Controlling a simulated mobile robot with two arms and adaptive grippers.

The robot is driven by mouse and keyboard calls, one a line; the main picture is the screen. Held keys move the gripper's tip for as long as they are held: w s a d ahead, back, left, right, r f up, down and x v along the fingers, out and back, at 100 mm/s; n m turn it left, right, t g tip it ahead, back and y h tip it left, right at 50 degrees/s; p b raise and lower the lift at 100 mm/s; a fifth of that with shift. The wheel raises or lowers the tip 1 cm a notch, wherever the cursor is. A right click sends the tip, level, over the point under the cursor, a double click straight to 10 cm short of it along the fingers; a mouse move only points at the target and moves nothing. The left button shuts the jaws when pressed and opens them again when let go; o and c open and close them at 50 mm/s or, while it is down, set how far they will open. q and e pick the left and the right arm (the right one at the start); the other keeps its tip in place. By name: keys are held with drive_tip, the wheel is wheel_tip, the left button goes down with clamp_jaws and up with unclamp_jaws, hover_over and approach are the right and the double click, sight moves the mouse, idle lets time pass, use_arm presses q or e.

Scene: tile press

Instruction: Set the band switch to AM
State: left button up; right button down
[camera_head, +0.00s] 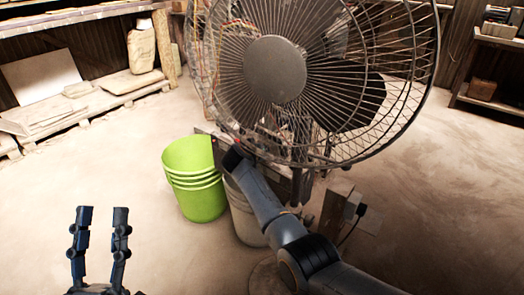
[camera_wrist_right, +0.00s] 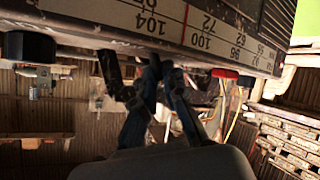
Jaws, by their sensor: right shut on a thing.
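A radio (camera_wrist_right: 215,35) fills the top of the right wrist view, with a pale tuning scale (camera_wrist_right: 187,22) of printed numbers. My right gripper (camera_wrist_right: 153,68) is at the radio's edge beside the scale, its fingers shut on a small part there that appears to be the band switch. The fingers hide that part, and its setting cannot be read. In the head view, my right arm reaches behind the fan, and the radio is mostly hidden there. My left gripper (camera_head: 101,212) is open and empty at the lower left, above the floor.
A large caged fan (camera_head: 275,70) stands in front of the work area. A green bucket stack (camera_head: 195,180) and a pale bucket (camera_head: 245,215) stand below it. A dark knob (camera_wrist_right: 27,46) and a red part (camera_wrist_right: 224,73) show by the radio. The floor at left and right is clear.

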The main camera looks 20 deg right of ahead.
drive_tip(key=c, duration=1.4)
unclamp_jaws()
drive_tip(key=shift+s+f, duration=0.1)
